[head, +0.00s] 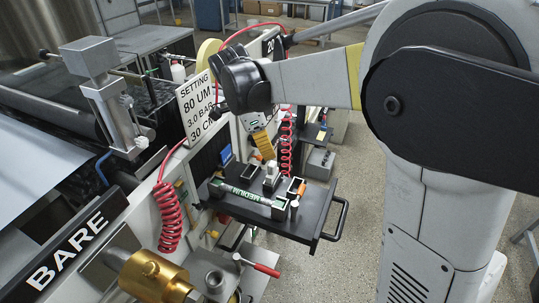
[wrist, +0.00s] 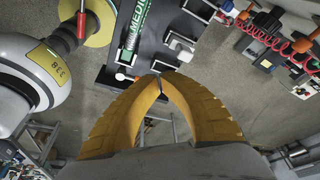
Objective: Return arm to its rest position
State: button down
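My arm reaches from the right of the head view, and its gripper (head: 268,156) hangs over the black tray (head: 310,222). In the wrist view the two ribbed yellow fingers of my gripper (wrist: 160,82) come together at their tips. I see nothing held between them. A green and white bar marked MEDIUM (head: 240,194) lies on the tray below the gripper, and it also shows in the wrist view (wrist: 136,30). A small pale block (head: 271,172) stands on the tray close below the fingertips; a gap between them is hard to judge.
Red coiled hoses (head: 169,215) hang near the tray. A brass cylinder (head: 153,275) and a red-handled valve (head: 262,268) are in front. Floor shows right of the tray.

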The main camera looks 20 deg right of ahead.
jog(key=shift+a, duration=0.15)
jog(key=s+f+n+t+b, duration=0.1)
jog(key=s+n+b, duration=0.1)
jog(key=s+n, duration=0.1)
jog(key=s+d+f+n+t+y+b, duration=0.1)
jog(key=s+n+b, duration=0.1)
jog(key=s+n, duration=0.1)
jog(key=s+d+f+n+t+y+b, duration=0.1)
jog(key=s+n+b, duration=0.2)
jog(key=shift+s+f, duration=0.25)
jog(key=shift+s, duration=0.1)
jog(key=s+f+n+t+y+b, duration=0.1)
jog(key=s+f+n+t+b, duration=0.3)
jog(key=s+f+n, duration=0.4)
jog(key=shift+s+n+b, duration=0.3)
jog(key=shift+n+b, duration=0.6)
jog(key=shift+n, duration=0.1)
